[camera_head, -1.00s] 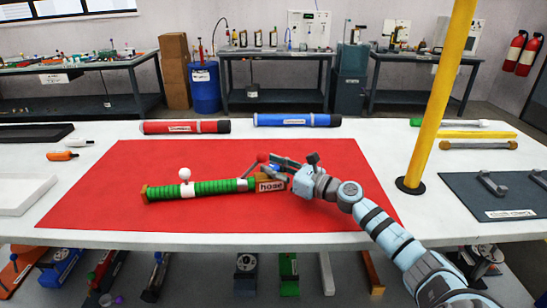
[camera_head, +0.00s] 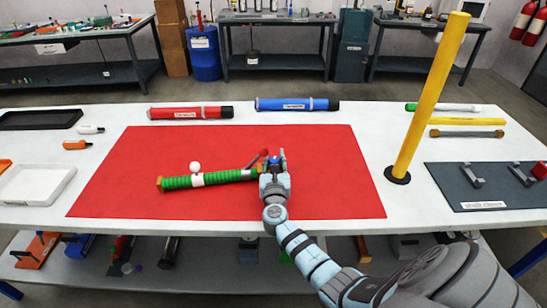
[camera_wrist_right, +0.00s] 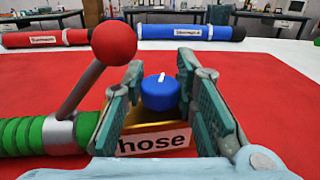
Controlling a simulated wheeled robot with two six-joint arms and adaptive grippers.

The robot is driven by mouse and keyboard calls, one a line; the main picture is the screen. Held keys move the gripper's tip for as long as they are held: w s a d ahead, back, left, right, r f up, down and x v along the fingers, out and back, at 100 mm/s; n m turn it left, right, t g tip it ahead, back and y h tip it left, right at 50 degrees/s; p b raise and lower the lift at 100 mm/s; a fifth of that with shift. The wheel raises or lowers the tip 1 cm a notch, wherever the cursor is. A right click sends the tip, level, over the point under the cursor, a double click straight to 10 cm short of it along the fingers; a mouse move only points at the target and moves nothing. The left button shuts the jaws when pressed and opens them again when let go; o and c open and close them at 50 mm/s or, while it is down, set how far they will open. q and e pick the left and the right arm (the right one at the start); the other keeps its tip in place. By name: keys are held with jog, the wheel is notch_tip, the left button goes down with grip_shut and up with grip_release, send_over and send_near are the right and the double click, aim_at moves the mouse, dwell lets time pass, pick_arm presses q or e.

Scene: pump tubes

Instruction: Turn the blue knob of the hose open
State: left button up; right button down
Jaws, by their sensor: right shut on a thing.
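The green ribbed hose (camera_head: 212,180) lies on the red mat (camera_head: 330,190), with a white ball on top. Its brass end with the "hose" label (camera_wrist_right: 153,143) shows in the right wrist view. The blue knob (camera_wrist_right: 160,93), with a white mark on top, stands on that end. A red-ball lever (camera_wrist_right: 112,45) leans up beside it. My right gripper (camera_head: 273,162) is at the hose's right end and hides most of it in the head view. In the wrist view its two fingers (camera_wrist_right: 165,100) are closed on either side of the knob. My left gripper is out of view.
A red tube (camera_head: 188,113) and a blue tube (camera_head: 297,104) lie behind the mat. A yellow post (camera_head: 430,95) stands upright to the right. White and black trays are at the left. The mat's right part is clear.

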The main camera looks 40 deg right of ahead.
jog(key=m+g+h+b, duration=0.2)
jog(key=m+g+h, duration=0.1)
jog(key=shift+f+g+h, duration=0.2)
jog(key=shift+g+h, duration=0.1)
jog(key=shift+r+m+g+h+b, duration=0.1)
jog(key=shift+m+g+h+b, duration=0.6)
jog(key=shift+m+g+b, duration=0.4)
jog(key=c, duration=1.2)
grip_release()
jog(key=shift+c, duration=0.2)
jog(key=v, duration=0.8)
jog(key=shift+a, duration=0.1)
